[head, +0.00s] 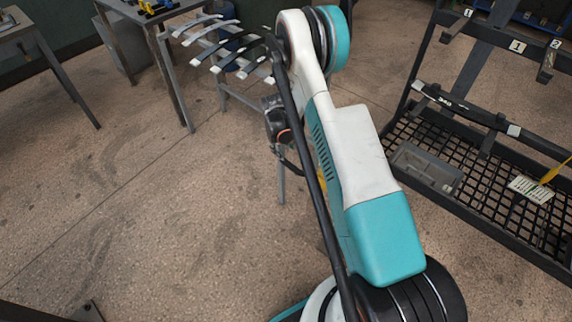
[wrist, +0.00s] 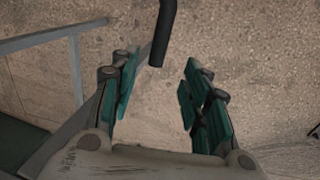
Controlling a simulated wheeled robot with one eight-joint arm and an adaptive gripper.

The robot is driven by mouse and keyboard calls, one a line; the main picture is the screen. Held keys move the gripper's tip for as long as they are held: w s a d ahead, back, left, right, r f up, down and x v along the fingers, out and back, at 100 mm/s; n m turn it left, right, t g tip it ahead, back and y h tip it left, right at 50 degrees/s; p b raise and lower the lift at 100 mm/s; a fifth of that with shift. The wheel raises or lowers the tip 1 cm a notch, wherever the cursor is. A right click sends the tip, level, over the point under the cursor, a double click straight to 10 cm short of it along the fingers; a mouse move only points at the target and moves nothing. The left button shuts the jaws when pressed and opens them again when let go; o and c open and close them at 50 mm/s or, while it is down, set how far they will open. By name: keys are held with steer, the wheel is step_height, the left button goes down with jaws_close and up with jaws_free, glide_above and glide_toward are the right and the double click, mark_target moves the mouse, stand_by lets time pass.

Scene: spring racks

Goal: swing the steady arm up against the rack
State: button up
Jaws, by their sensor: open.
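My gripper (wrist: 157,78) is open in the wrist view, its two teal-padded fingers well apart. The end of a dark round bar (wrist: 162,38) comes down from the top edge between and beyond the fingertips; I see no contact with them. I cannot tell for certain whether this bar is the steady arm. In the head view, a long dark bar (head: 305,160) runs in front of my white and teal arm. The rack with leaf springs (head: 215,48) stands at the top, partly hidden by my arm. My fingers are not clear in the head view.
A dark rack (head: 467,205) with a mesh shelf, a grey bin (head: 427,168) and numbered tags stands at the right. A grey table (head: 150,15) stands at top left. A grey frame (wrist: 72,42) is left of my gripper. Open floor (head: 130,190) lies at the left.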

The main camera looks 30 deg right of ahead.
mark_target(287, 162)
steer(key=f+b, duration=0.1)
steer(key=f, duration=0.2)
steer(key=d+f+b, duration=0.1)
steer(key=f, duration=0.3)
steer(key=d+f+b, duration=0.1)
steer(key=f, duration=0.3)
steer(key=shift+w+f+b, duration=0.1)
steer(key=shift+w+b, duration=0.25)
steer(key=shift+w, duration=0.05)
jaws_close()
